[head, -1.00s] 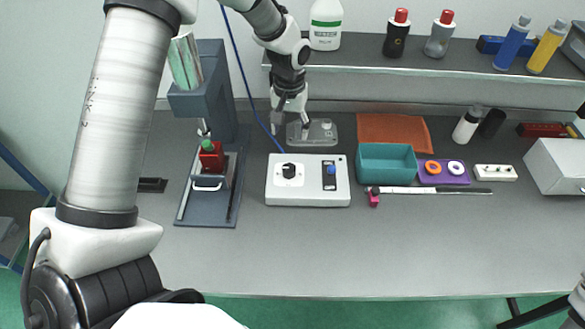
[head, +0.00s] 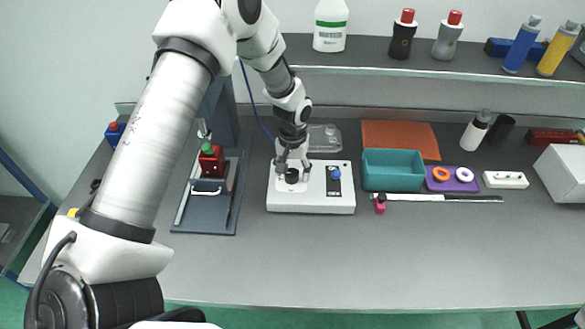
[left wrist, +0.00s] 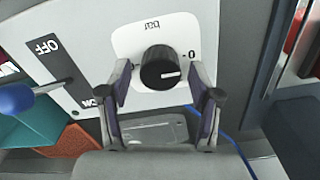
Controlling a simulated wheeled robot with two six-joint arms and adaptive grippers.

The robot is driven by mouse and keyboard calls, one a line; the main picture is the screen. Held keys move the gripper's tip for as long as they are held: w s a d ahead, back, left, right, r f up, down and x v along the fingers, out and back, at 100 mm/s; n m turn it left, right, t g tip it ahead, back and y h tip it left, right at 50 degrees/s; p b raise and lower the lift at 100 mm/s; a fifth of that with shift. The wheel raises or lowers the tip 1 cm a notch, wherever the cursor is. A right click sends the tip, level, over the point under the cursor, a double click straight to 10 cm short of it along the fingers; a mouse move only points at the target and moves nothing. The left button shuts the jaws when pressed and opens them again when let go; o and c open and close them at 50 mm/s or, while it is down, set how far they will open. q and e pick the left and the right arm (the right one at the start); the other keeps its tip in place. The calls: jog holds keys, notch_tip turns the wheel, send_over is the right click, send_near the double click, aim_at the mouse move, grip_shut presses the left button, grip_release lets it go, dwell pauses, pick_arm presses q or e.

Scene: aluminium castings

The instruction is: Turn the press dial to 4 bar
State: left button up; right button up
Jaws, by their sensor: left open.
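My left gripper (head: 292,169) is open at the dial. In the left wrist view its fingers (left wrist: 160,76) stand on either side of the dial, with gaps visible; contact cannot be told. The blue-knobbed OFF/ON switch (head: 336,174) is beside it. My right gripper is not in view.
The press (head: 228,205) with a red and green part (head: 211,161) stands left of the box. A teal bin (head: 392,180), an orange mat (head: 401,137) and a purple holder (head: 452,186) are to the right. The front bench is clear.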

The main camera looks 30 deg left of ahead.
pick_arm(q)
jog(key=shift+s+r, duration=0.1)
jog(key=shift+c, duration=0.6)
jog(key=c, duration=1)
jog(key=shift+m, duration=0.5)
jog(key=m, duration=0.5)
jog(key=shift+d, duration=0.15)
jog(key=m, duration=0.5)
jog(key=shift+s+d+m, duration=0.1)
jog(key=shift+s+m, duration=0.05)
jog(key=shift+m, duration=0.25)
jog(key=m, duration=0.6)
jog(key=shift+s, duration=0.1)
jog(key=m, duration=0.6)
jog(key=shift+s, duration=0.15)
